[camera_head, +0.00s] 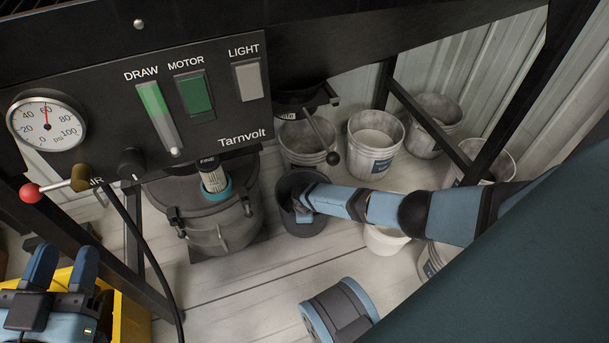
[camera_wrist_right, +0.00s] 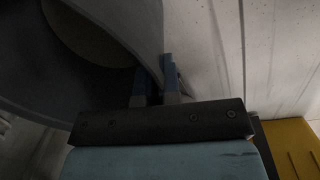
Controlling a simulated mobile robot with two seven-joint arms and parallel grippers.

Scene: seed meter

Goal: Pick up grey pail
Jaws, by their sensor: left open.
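The dark grey pail (camera_head: 291,220) stands upright in the middle of the head view, below the panel. I cannot tell whether its base touches the floor. My right arm comes in from the right, and its gripper (camera_head: 302,206) is at the pail's rim. In the right wrist view the grey pail (camera_wrist_right: 105,18) fills the upper left. My right gripper (camera_wrist_right: 157,85) has one finger inside and one outside its wall, with the wall filling the gap. My left gripper (camera_head: 62,268) is open and empty at the lower left, far from the pail.
A lidded canister (camera_head: 215,235) stands left of the pail. Several whitish buckets, one of them here (camera_head: 375,145), stand behind and to the right. A yellow box (camera_head: 130,318) is at the lower left. A black hose (camera_head: 150,260) hangs nearby.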

